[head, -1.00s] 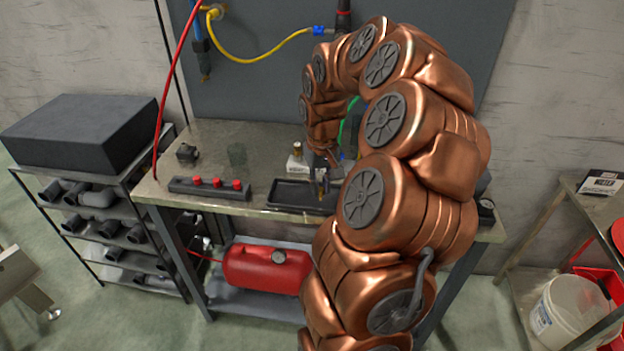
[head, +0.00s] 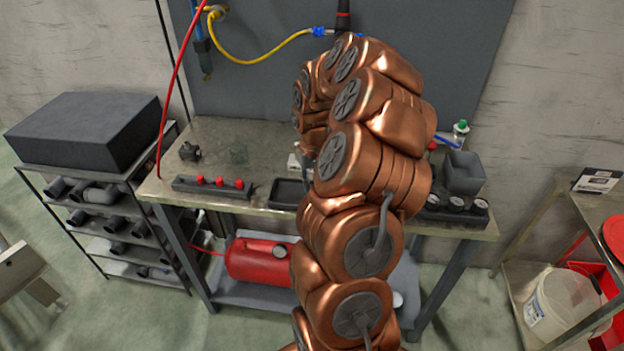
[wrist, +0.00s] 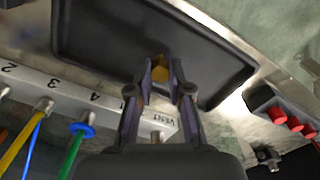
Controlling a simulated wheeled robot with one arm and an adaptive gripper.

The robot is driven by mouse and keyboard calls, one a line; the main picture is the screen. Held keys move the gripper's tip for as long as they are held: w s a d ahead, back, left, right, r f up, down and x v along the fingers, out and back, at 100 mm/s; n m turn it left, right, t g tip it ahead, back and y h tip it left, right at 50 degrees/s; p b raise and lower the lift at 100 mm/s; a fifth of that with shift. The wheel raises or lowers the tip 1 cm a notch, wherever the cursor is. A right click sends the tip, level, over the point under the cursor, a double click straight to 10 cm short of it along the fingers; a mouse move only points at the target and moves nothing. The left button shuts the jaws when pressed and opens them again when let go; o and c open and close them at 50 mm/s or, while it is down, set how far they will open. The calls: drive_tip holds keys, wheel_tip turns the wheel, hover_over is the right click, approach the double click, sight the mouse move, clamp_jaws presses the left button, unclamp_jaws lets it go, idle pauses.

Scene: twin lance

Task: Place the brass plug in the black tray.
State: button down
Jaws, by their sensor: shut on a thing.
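In the wrist view my gripper (wrist: 161,80) is shut on the brass plug (wrist: 161,68), a small yellowish piece between the fingertips. The plug shows against the floor of the black tray (wrist: 215,50), a shallow tray with a raised rim. I cannot tell whether the plug touches the tray floor or hangs above it. In the head view the tray (head: 288,193) lies near the front edge of the bench, partly covered by my arm. My gripper and the plug are hidden behind my arm there.
A white numbered manifold (wrist: 108,112) marked VENT, with yellow, blue and green hoses, lies beside the tray. A dark block with red knobs (head: 219,185) stands left of the tray. A grey bin (head: 463,172) and gauges (head: 457,204) stand at right.

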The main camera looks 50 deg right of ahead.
drive_tip(key=shift+f+b, duration=0.2)
drive_tip(key=shift+b, duration=0.1)
drive_tip(key=c, duration=1.1)
unclamp_jaws()
drive_tip(key=shift+r, duration=0.1)
drive_tip(key=shift+r+p, duration=0.25)
drive_tip(key=shift+p, duration=0.1)
drive_tip(key=shift+w+r+b, duration=0.1)
drive_tip(key=shift+r+b, duration=0.15)
drive_tip(key=shift+b, duration=0.15)
drive_tip(key=shift+r+b, duration=1.7)
drive_tip(key=shift+r, duration=3.95)
